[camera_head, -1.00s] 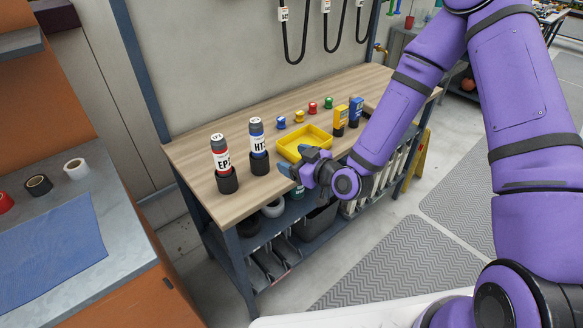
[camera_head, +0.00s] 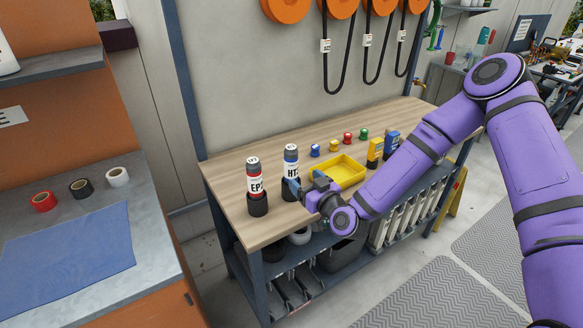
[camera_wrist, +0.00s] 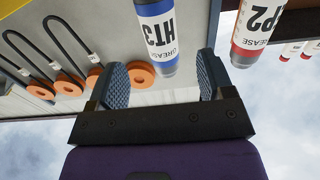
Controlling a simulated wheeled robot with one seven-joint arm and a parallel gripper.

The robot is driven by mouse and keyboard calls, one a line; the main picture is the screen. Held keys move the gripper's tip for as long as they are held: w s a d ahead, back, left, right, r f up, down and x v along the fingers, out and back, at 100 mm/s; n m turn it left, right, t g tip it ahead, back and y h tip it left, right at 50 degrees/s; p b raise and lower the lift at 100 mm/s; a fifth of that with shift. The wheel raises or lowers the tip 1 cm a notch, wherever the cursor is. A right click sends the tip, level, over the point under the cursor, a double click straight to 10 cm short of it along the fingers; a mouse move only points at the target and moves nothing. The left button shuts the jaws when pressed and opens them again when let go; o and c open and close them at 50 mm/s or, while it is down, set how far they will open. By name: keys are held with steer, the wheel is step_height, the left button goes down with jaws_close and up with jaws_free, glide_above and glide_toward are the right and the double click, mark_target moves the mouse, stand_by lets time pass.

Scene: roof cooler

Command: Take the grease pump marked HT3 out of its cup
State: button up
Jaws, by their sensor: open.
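The HT3 grease pump (camera_head: 291,163), blue and white with a grey cap, stands upright in a black cup (camera_head: 289,191) on the wooden workbench. My gripper (camera_head: 296,187) is low in front of it, at the cup's right side in the head view. In the wrist view the HT3 pump (camera_wrist: 157,37) shows ahead of and partly between the two blue pads of my gripper (camera_wrist: 162,82). The jaws are apart with nothing held. The wrist view is upside down, and I cannot tell whether a pad touches the pump.
The red EP2 pump (camera_head: 254,180) stands in its own black cup (camera_head: 257,204) to the left; it also shows in the wrist view (camera_wrist: 255,30). A yellow tray (camera_head: 345,172) is close behind my gripper on the right. Small coloured fittings and boxes stand beyond.

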mark_target(295, 170)
steer(key=x, duration=0.8)
steer(key=shift+w+a, duration=0.15)
steer(key=shift+a, duration=0.05)
